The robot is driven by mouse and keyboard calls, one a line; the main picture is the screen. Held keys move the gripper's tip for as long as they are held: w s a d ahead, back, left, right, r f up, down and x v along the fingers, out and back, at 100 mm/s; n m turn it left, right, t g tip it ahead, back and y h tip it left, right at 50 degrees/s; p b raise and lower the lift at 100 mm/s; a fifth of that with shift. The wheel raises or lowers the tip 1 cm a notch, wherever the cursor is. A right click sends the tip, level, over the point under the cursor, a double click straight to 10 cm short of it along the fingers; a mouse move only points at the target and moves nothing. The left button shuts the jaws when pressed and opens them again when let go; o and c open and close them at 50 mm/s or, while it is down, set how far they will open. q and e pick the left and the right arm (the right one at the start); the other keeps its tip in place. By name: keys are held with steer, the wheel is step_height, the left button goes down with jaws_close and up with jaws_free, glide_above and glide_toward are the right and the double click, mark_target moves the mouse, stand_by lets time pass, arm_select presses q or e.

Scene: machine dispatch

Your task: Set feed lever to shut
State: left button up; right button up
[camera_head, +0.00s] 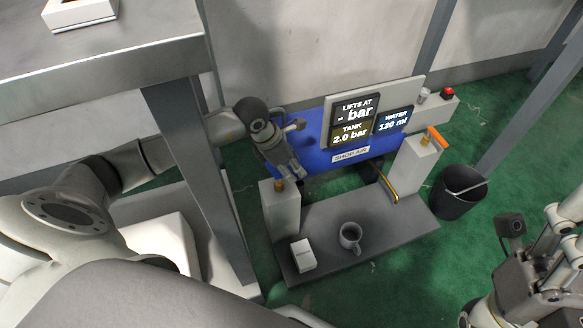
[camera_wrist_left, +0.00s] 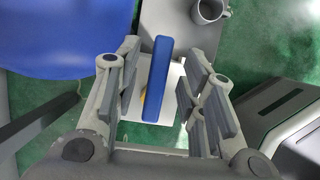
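A blue lever (camera_wrist_left: 161,80) shows in the left wrist view as a bar over a white post. It lies between the fingers of my left gripper (camera_wrist_left: 158,92), with a gap on each side. In the head view my left gripper (camera_head: 287,166) is above the left pale post (camera_head: 282,210) with a brass fitting, and it hides that lever. An orange lever (camera_head: 437,137) sits tilted on the right post (camera_head: 412,165). I see no label telling which is the feed lever. My right gripper (camera_head: 540,275) is at the lower right, away from the posts; its opening is unclear.
A panel (camera_head: 353,115) reads tank 2.0 bar and water 120 ml. A grey mug (camera_head: 350,238) and a small white box (camera_head: 303,256) stand on the grey base (camera_head: 325,265). A black bin (camera_head: 459,193) stands right. A grey table (camera_head: 130,55) is left.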

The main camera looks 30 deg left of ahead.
arm_select(q)
jaws_close()
stand_by(0.3)
